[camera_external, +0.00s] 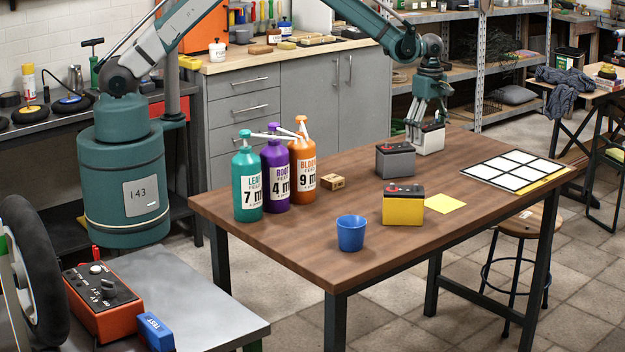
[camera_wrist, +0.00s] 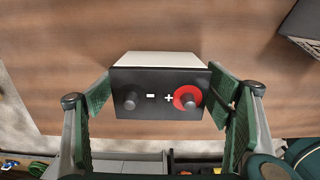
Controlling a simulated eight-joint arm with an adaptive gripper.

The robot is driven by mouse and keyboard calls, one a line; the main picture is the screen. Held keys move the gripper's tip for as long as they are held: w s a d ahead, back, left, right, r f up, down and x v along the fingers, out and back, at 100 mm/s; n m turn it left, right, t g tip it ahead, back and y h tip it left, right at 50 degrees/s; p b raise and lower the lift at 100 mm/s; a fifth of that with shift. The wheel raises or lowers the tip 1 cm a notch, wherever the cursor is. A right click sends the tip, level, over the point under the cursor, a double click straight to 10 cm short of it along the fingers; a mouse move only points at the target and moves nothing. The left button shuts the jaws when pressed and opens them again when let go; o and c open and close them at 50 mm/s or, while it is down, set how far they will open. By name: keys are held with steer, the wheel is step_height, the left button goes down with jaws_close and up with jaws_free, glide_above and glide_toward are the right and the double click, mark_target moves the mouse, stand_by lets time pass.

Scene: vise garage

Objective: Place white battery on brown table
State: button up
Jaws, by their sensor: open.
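The white battery (camera_external: 431,140) stands upright at the back edge area of the brown table (camera_external: 300,242), appearing to rest on its top. My gripper (camera_external: 428,117) is right above it with its fingers down around its upper part. In the wrist view, the battery's black top (camera_wrist: 150,100) with two terminals, one ringed red, lies between the open green finger pads (camera_wrist: 160,98). Whether either pad touches the battery is hard to tell.
A grey battery (camera_external: 396,160) and a yellow battery (camera_external: 403,204) stand nearby on the table. A blue cup (camera_external: 351,234), a small wooden block (camera_external: 333,182), several bottles (camera_external: 275,178), a yellow note (camera_external: 445,203) and a white grid mat (camera_external: 512,172) share the tabletop. The front left is clear.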

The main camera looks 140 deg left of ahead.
mark_target(428, 125)
step_height(428, 125, up, 11)
steer(key=shift+r+p, duration=0.1)
steer(key=shift+p, duration=0.35)
stand_by(0.6)
stand_by(0.5)
